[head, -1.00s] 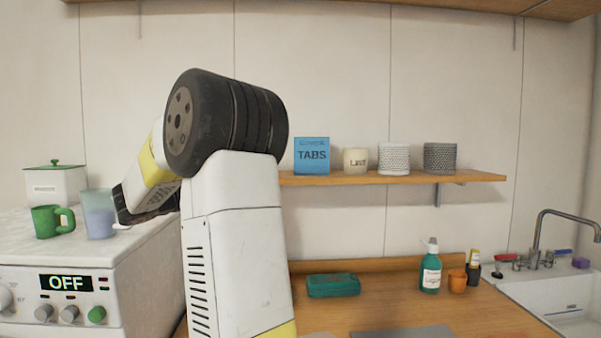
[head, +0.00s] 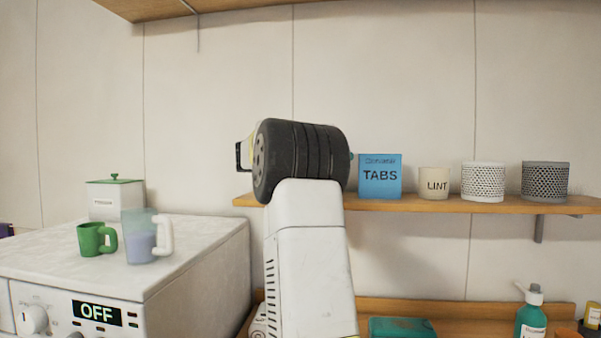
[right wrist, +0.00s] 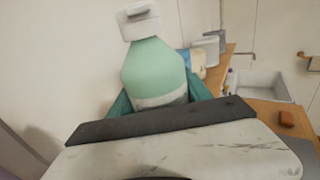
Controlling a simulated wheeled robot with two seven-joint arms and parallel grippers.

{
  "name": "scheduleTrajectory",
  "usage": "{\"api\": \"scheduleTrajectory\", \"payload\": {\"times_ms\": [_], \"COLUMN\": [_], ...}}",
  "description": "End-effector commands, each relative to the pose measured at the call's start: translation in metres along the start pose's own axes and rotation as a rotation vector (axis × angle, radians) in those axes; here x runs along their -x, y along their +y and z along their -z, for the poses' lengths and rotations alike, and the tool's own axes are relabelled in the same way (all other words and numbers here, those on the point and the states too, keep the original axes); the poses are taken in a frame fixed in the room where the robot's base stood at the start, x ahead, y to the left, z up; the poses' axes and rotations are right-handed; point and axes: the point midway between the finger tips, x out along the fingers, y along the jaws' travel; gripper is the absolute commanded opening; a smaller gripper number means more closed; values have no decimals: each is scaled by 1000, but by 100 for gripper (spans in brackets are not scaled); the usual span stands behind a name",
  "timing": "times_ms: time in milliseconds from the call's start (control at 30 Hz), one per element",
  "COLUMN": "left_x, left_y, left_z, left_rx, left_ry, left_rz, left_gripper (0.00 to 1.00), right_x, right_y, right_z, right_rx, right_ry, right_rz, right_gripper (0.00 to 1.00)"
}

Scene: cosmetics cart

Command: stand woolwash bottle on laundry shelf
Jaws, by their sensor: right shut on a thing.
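The woolwash bottle (right wrist: 155,75), pale green with a white cap and a pale label, stands tilted slightly in the right wrist view. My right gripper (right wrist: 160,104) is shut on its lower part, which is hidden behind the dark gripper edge. In the head view my right arm covers the gripper and nearly all of the bottle; only a small teal sliver shows beside the dark joint. The wooden laundry shelf (head: 420,204) is on the wall, its left part behind my arm. I cannot tell whether the bottle touches it. My left gripper is in neither current view.
A blue TABS box (head: 380,178), a LINT pot (head: 434,184), a white basket (head: 483,182) and a grey basket (head: 545,182) line the shelf. A green mug (head: 92,240) and a translucent jug (head: 140,238) stand on the washer (head: 195,240). A teal pump bottle (head: 531,318) stands below.

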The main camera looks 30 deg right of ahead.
Motion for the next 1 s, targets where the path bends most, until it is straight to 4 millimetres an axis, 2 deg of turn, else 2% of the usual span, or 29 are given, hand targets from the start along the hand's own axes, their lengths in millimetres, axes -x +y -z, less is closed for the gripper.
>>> {"api": "scheduleTrajectory", "payload": {"times_ms": [33,133,433,667,1000], "left_x": [0,0,0,0,0], "left_y": [0,0,0,0,0], "left_z": [0,0,0,0,0], "left_rx": [0,0,0,0,0], "left_ry": [0,0,0,0,0], "left_rz": [0,0,0,0,0], "left_gripper": [36,36,36,36,36], "right_x": [-1,-3,-4,-4,-4], "right_y": [13,32,53,52,52], "right_z": [1,4,5,37,41], "right_rx": [-1,-1,-2,1,-1], "right_ry": [-2,-1,-1,0,-1], "right_rz": [2,2,1,0,0], "right_gripper": [0,0,0,0,0]}}
